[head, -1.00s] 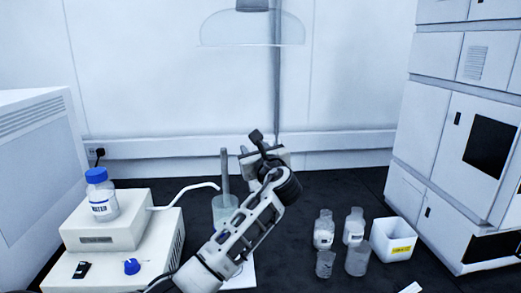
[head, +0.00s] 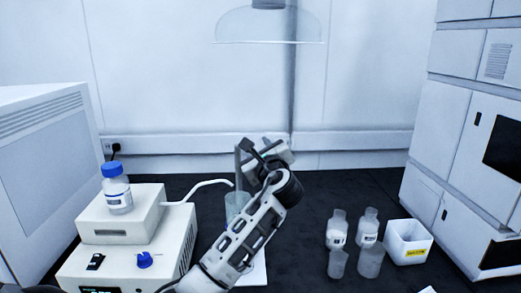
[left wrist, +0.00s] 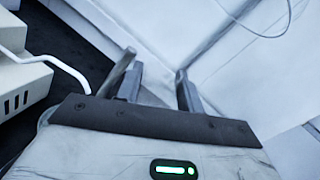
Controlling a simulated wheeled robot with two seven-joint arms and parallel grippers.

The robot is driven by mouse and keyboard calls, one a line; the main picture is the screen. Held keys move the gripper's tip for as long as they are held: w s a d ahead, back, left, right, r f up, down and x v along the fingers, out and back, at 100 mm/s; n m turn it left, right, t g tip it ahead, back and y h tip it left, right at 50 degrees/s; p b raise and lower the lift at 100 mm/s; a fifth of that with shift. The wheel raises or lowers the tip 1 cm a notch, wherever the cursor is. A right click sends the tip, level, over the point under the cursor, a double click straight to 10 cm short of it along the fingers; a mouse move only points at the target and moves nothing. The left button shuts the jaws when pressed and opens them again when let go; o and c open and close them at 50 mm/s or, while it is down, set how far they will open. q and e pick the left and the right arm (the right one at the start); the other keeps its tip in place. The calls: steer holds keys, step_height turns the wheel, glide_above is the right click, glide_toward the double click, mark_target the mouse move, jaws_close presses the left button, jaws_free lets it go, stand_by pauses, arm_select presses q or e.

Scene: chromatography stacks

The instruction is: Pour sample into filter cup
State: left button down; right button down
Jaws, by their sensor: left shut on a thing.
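The clear filter cup (head: 236,203) stands mid-bench beside an upright grey rod (head: 238,165), partly hidden by my left arm. My left gripper (head: 266,152) is above and slightly right of the cup, its wrist tilted. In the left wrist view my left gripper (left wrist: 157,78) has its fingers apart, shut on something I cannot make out. A slanted grey bar (left wrist: 116,73) lies just left of the fingers. Two small bottles (head: 337,228) (head: 367,227) and two clear cups (head: 338,262) (head: 370,260) stand to the right. My right gripper is not in view.
A white pump box (head: 122,216) with a WATER bottle (head: 116,190) and a white spout tube (head: 208,184) stands left of the cup. A white labelled bin (head: 407,242) and a tall instrument stack (head: 462,130) are at right. Dark bench (head: 300,245) is clear between.

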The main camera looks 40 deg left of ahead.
arm_select(q)
steer(key=shift+r, duration=0.1)
steer(key=shift+f+n+b, duration=0.2)
steer(key=shift+n+b, duration=0.1)
steer(key=shift+b, duration=0.1)
steer(key=shift+s+a+n, duration=0.1)
steer(key=shift+n, duration=0.2)
steer(key=shift+f+b, duration=0.1)
steer(key=shift+b, duration=0.2)
steer(key=shift+f+n+b, duration=0.15)
steer(key=shift+n+b, duration=0.25)
steer(key=shift+f+n+b, duration=0.35)
steer(key=shift+n+b, duration=0.45)
